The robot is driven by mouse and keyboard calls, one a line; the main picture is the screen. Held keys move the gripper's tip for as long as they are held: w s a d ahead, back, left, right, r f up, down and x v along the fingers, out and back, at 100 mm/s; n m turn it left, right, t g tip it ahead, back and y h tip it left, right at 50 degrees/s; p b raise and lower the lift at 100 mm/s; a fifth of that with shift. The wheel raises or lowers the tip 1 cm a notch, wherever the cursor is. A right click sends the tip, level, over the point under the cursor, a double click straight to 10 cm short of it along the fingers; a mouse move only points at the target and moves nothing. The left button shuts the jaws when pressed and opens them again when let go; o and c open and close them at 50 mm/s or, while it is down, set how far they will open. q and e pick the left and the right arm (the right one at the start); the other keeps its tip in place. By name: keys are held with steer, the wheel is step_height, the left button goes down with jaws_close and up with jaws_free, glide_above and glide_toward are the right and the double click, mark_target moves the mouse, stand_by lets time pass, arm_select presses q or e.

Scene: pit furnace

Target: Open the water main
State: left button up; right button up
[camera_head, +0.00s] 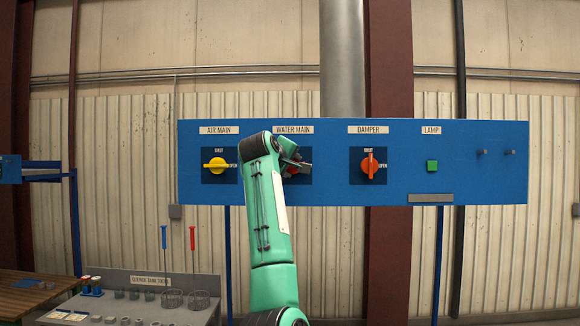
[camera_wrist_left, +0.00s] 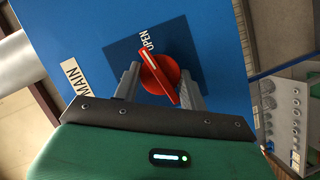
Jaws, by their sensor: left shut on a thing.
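The red water main knob (camera_wrist_left: 160,77) sits on a dark blue plate under the WATER MAIN label (camera_head: 293,129). In the left wrist view its white mark points toward the word OPEN (camera_wrist_left: 147,41). My left gripper (camera_wrist_left: 158,88) is shut on the knob, with one grey finger on each side of it. In the head view my green left arm covers much of the knob's plate, and only a bit of red shows by the gripper (camera_head: 298,168). My right gripper is not in view.
The blue panel (camera_head: 330,140) also carries a yellow AIR MAIN knob (camera_head: 215,165) lying level, an orange DAMPER knob (camera_head: 370,166) standing upright and a green LAMP button (camera_head: 432,166). A grey tool bench (camera_head: 120,290) stands low at the left.

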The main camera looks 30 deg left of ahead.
arm_select(q)
steer(key=shift+m+g+y, duration=0.3)
steer(key=shift+m+g, duration=0.2)
steer(key=shift+m, duration=0.5)
steer(key=o, duration=1)
steer(key=shift+c, duration=0.2)
steer(key=b+v, duration=0.7)
steer(key=v, duration=0.6)
steer(key=shift+s+d+r, duration=0.2)
steer(key=shift+s, duration=0.1)
